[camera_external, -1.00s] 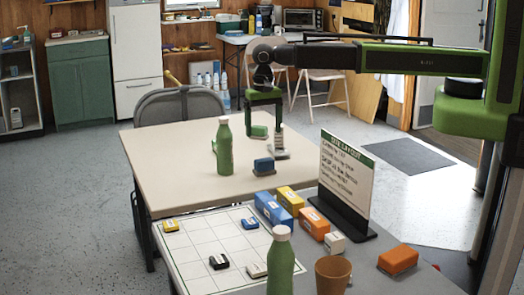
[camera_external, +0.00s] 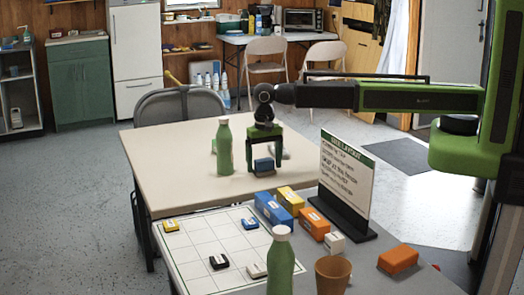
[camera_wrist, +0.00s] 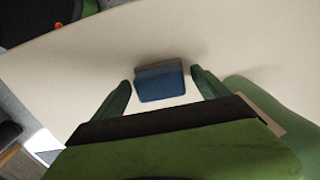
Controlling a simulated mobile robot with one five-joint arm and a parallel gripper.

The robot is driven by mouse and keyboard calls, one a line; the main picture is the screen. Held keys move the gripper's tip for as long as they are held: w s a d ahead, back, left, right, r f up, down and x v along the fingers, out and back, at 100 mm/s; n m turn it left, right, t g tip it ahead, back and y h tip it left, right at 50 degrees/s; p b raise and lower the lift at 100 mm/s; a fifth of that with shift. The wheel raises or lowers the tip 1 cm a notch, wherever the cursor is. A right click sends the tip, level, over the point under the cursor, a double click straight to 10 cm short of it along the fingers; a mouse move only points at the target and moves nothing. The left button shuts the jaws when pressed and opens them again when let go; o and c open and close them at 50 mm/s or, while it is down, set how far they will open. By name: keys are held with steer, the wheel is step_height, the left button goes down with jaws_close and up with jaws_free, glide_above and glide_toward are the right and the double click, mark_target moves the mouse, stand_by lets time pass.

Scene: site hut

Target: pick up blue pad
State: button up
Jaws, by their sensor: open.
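A small blue pad (camera_external: 264,167) with a grey top lies on the beige table. In the wrist view the blue pad (camera_wrist: 160,87) sits between the two green fingers, with a gap on each side. My gripper (camera_external: 266,163) is open, pointing down over the pad with its fingers around it. It also shows in the wrist view (camera_wrist: 161,79), open and empty. A finger and the palm partly cover the pad in the external view. Another small blue block (camera_external: 250,223) lies on the white gridded board (camera_external: 200,242).
A green bottle (camera_external: 225,148) stands close left of my gripper. A larger blue box (camera_external: 272,208), a yellow box (camera_external: 290,201) and an upright sign (camera_external: 346,180) stand nearer the camera. The left part of the beige table (camera_external: 170,150) is clear.

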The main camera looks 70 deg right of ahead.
mark_target(265, 159)
steer(key=shift+r, duration=0.1)
steer(key=c, duration=1.4)
steer(key=shift+c, duration=0.2)
steer(key=shift+r+p, duration=0.65)
steer(key=shift+p, duration=0.15)
steer(key=r+p, duration=0.4)
steer(key=shift+d, duration=0.2)
steer(key=s+d+r+p, duration=0.2)
steer(key=d+r+p, duration=0.3)
steer(key=d, duration=0.6)
steer(key=shift+s+r+p, duration=0.2)
steer(key=shift+r+p, duration=0.15)
